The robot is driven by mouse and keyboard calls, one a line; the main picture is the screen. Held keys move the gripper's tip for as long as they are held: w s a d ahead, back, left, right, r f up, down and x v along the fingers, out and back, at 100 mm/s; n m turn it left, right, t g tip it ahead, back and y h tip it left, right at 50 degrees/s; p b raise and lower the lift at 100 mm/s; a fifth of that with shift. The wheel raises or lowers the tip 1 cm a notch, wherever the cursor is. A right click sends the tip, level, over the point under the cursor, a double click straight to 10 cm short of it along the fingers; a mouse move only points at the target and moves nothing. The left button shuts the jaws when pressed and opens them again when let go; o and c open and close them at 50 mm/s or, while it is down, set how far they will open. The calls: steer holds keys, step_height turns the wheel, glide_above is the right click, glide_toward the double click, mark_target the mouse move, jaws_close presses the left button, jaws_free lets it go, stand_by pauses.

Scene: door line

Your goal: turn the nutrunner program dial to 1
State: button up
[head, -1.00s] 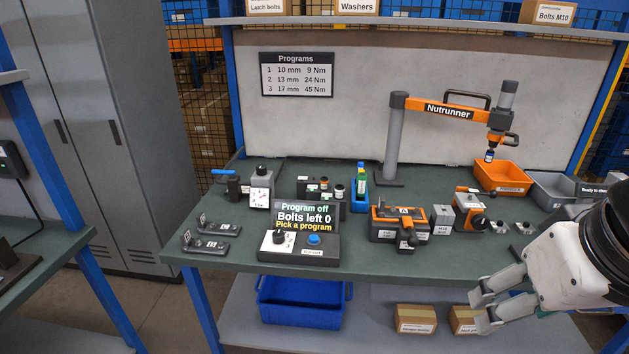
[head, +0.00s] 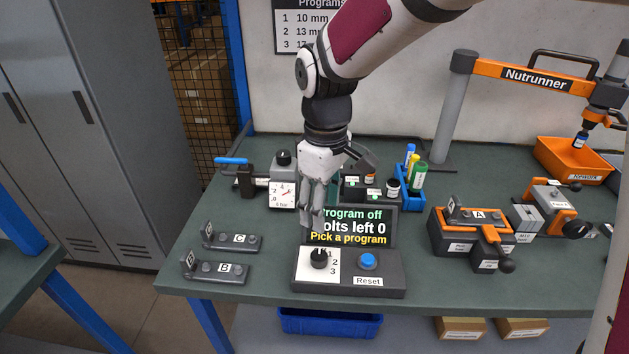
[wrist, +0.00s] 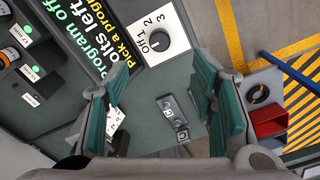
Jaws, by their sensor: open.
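The program dial (head: 319,259) is a black knob on a white plate marked with 1, 2 and 3, at the left of the dark control box (head: 381,282). The wrist view shows the dial (wrist: 160,42) at the top centre, with Off beside the numbers. The screen (head: 370,226) reads "Program off", "Bolts left 0", "Pick a program". My gripper (head: 315,215) points down above and behind the dial, in front of the screen's left edge, apart from the dial. In the wrist view its fingers (wrist: 157,75) are spread with nothing between them.
A blue button (head: 368,261) marked Reset sits right of the dial. A gauge block (head: 283,194) stands behind. An orange clamp fixture (head: 473,236) stands to the right.

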mark_target(319, 255)
steer(key=f, duration=1.4)
steer(key=shift+w+a+b, duration=0.2)
steer(key=shift+a+b, duration=0.1)
steer(key=shift+b, duration=0.05)
steer(key=c, duration=1.1)
